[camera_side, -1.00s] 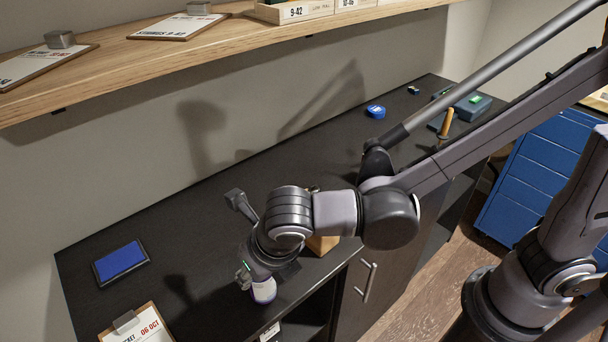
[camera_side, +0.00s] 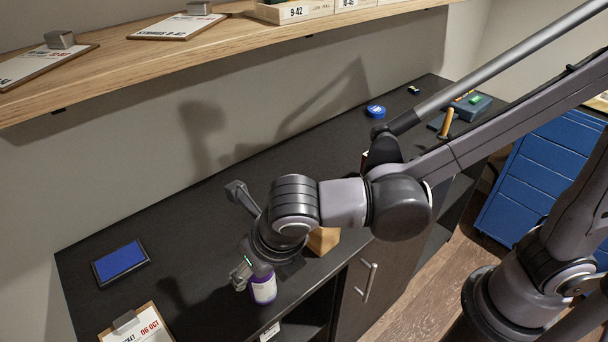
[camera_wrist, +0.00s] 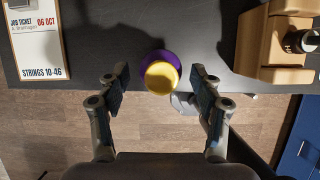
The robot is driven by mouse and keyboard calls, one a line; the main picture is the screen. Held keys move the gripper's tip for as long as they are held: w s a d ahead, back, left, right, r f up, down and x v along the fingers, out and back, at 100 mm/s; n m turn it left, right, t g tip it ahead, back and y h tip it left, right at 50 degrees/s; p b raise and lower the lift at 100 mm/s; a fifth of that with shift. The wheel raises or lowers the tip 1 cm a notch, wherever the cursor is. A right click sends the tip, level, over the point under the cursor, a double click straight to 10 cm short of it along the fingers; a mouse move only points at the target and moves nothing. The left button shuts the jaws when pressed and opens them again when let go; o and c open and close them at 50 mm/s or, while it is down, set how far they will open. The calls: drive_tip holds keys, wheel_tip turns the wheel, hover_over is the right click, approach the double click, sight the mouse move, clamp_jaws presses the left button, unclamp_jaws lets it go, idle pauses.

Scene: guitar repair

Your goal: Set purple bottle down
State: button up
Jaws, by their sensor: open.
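The purple bottle (camera_side: 264,289) has a white label and stands upright on the dark counter (camera_side: 205,220), near its front edge. In the wrist view the bottle (camera_wrist: 161,75) shows from above, with a yellow top and a purple rim. My gripper (camera_wrist: 160,88) is open, with one finger to each side of the bottle and a clear gap on both sides. In the side view my gripper (camera_side: 245,272) is just above and behind the bottle and hides its upper part.
A wooden block holder (camera_side: 323,240) stands right of the bottle. A clipboard with a job ticket (camera_side: 140,328) and a blue pad (camera_side: 121,262) lie to the left. A wooden shelf (camera_side: 110,55) runs above the counter. The counter's middle back is clear.

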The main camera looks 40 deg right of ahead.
drive_tip(key=v, duration=0.9)
drive_tip(key=w+d+m, duration=0.1)
drive_tip(key=d+m, duration=0.3)
drive_tip(key=m, duration=0.1)
drive_tip(key=w+d+m, duration=0.1)
drive_tip(key=d+m, duration=0.4)
drive_tip(key=w+d+m, duration=0.1)
drive_tip(key=d+m, duration=0.4)
drive_tip(key=shift+w+d+f+m+y, duration=0.25)
drive_tip(key=shift+w+f+m+y, duration=0.05)
drive_tip(key=shift+f, duration=0.05)
drive_tip(key=s+d+f+m+t, duration=0.1)
drive_tip(key=d+f+m+t, duration=0.1)
drive_tip(key=d+m, duration=1.2)
drive_tip(key=shift+s+d+f+m+t, duration=0.3)
drive_tip(key=shift+f+m, duration=0.25)
drive_tip(key=shift+m, duration=2.65)
